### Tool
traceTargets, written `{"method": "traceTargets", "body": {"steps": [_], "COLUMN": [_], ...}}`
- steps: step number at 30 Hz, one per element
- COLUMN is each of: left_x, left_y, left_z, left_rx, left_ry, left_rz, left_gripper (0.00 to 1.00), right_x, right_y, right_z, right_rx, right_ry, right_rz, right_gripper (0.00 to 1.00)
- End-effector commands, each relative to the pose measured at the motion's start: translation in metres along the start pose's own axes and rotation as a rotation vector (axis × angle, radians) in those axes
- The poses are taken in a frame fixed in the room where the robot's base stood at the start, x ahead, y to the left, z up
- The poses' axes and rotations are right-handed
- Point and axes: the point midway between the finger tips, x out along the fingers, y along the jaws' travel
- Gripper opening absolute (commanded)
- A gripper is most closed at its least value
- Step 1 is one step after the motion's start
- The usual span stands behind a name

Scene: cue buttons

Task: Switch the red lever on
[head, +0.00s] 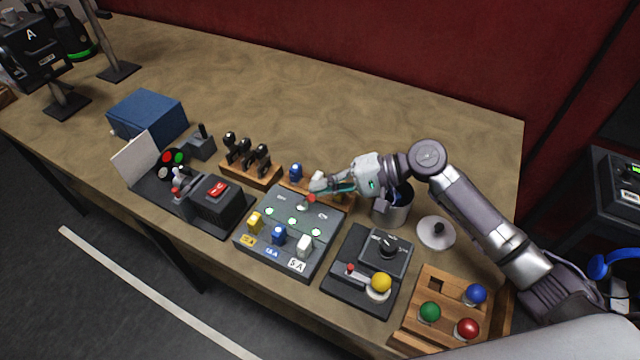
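A small red-tipped lever (311,198) shows at the back of a grey panel (254,246) near the middle of the table. Its stem and position are partly hidden by my gripper, so I cannot tell whether it is on or off. My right gripper (319,187) reaches in from the right, with its fingertips right at the red tip. I cannot tell whether they touch it, or whether the fingers are open or shut. My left gripper is not in view.
The panel carries green lights and yellow (255,222), blue (279,235) and white (305,245) pieces. A metal cup (390,212) stands under my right wrist. A box with a dial (387,248) and a wooden ball tray (407,338) lie right. The table's back is clear.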

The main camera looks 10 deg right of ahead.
Motion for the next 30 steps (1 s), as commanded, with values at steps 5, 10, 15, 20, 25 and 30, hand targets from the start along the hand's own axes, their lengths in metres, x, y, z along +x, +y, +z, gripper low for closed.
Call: {"method": "traceTargets", "body": {"steps": [5,10,15,20,25,30], "left_x": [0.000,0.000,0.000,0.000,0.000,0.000], "left_y": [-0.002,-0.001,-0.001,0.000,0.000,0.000], "left_z": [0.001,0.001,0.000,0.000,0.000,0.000], "left_rx": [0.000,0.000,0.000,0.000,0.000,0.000], "left_ry": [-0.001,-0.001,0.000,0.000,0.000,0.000], "left_rz": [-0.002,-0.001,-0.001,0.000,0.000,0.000], "left_gripper": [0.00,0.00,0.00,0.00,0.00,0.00], "right_x": [-0.004,-0.029,-0.066,-0.097,-0.115,-0.120], "right_y": [0.000,0.001,0.001,0.001,0.001,0.001], "right_z": [0.002,0.001,-0.001,-0.002,-0.002,-0.002], "right_rx": [0.001,0.001,0.001,0.002,0.002,0.002], "right_ry": [-0.006,-0.003,-0.001,0.000,0.000,-0.002], "right_rz": [0.001,0.002,0.004,0.003,0.002,0.000], "right_gripper": [0.00,0.00,0.00,0.00,0.00,0.00]}}
